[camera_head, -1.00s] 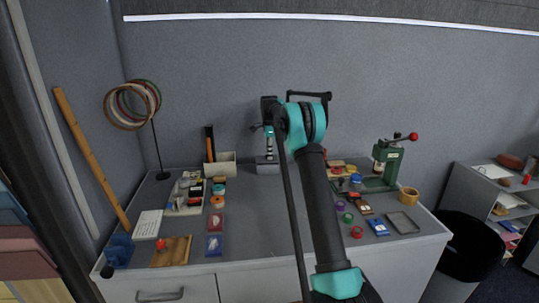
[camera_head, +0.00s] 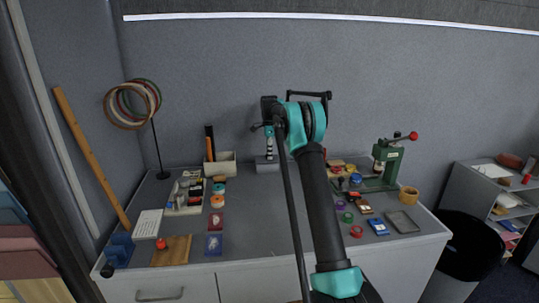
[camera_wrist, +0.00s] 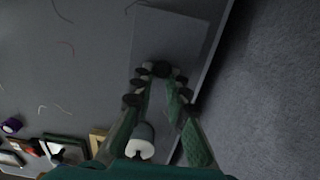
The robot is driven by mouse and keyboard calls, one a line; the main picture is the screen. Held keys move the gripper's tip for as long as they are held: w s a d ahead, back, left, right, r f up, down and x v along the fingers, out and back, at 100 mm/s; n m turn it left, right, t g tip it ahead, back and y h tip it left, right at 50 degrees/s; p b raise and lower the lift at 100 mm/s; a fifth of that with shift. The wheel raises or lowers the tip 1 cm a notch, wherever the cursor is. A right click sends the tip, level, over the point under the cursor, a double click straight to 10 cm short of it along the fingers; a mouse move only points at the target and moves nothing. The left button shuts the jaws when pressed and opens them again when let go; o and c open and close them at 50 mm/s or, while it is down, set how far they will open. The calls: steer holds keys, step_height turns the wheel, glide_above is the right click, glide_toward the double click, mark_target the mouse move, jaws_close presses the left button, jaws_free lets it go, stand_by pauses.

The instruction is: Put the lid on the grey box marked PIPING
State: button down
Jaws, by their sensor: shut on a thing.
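In the wrist view my gripper (camera_wrist: 160,72) is shut on a small dark knob. Below the knob is a flat grey rectangular plate (camera_wrist: 178,32), which looks like the lid. In the head view my gripper (camera_head: 268,148) points down near the back of the table, left of my arm. A grey block-like shape (camera_head: 267,166) shows right under it. I cannot tell whether this is the box, the lid or both. No PIPING marking is readable, and I cannot tell whether the plate rests on a box.
The grey wall is close behind the plate. An open pale bin (camera_head: 222,165) stands just left of my gripper. A green press (camera_head: 388,163) stands at the right. A white cylinder (camera_wrist: 143,138) shows near my fingers. The middle of the table (camera_head: 255,215) is clear.

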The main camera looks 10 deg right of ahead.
steer(key=c, duration=1.4)
jaws_free()
steer(key=shift+o, duration=0.2)
steer(key=o, duration=0.4)
steer(key=shift+r, duration=0.1)
steer(key=shift+r, duration=3.4)
